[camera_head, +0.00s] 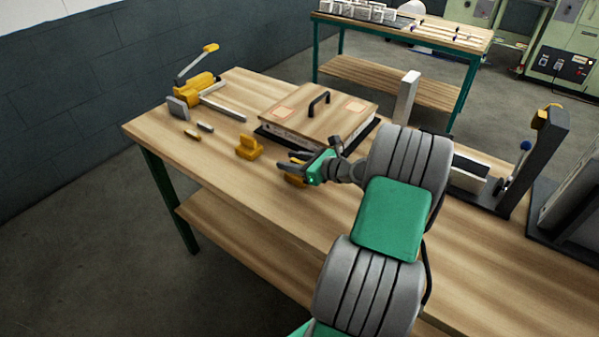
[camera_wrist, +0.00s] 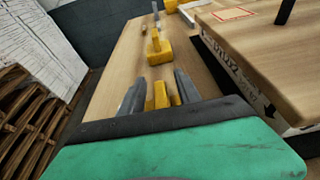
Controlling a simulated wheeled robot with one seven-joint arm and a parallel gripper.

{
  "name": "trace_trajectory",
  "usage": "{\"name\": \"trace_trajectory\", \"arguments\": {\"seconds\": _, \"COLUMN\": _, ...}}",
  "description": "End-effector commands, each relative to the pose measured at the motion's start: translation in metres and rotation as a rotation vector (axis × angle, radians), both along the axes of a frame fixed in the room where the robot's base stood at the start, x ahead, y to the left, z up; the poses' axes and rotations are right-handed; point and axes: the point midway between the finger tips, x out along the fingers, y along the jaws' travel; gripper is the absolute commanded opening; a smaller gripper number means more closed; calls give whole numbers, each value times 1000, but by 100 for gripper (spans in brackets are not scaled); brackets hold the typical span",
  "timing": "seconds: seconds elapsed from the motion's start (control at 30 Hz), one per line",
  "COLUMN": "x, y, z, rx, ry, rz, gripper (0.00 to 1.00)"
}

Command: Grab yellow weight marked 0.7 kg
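Two yellow weights are on the wooden workbench (camera_head: 235,200). The farther yellow weight (camera_head: 249,147) stands apart from my gripper, and it also shows ahead of the fingers in the wrist view (camera_wrist: 158,47). The nearer yellow weight (camera_head: 296,181) is partly hidden by my gripper (camera_head: 287,162). In the wrist view that nearer weight (camera_wrist: 162,96) appears between the two spread fingers, with a visible gap on the left side. My gripper (camera_wrist: 155,82) is open. I cannot read the mass mark on either weight, and cannot tell whether the fingers are around the nearer one or above it.
A wooden-lidded box (camera_head: 318,108) with a black handle stands close beside my gripper. A yellow clamp-like tool (camera_head: 196,88) and small metal pieces lie at the bench's far left. A dark upright stand (camera_head: 535,155) is at right. The bench's front left is clear.

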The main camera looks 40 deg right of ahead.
Motion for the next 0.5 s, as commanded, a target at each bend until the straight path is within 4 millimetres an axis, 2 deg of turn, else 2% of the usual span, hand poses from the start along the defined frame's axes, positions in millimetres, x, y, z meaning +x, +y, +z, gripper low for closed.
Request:
{"name": "trace_trajectory", "arguments": {"seconds": 0.17, "x": 0, "y": -2, "z": 0, "rx": -1, "ry": 0, "rz": -3, "gripper": 39}}
{"name": "trace_trajectory", "arguments": {"seconds": 0.5, "x": -1, "y": -2, "z": 0, "rx": -1, "ry": 0, "rz": -3, "gripper": 11}}
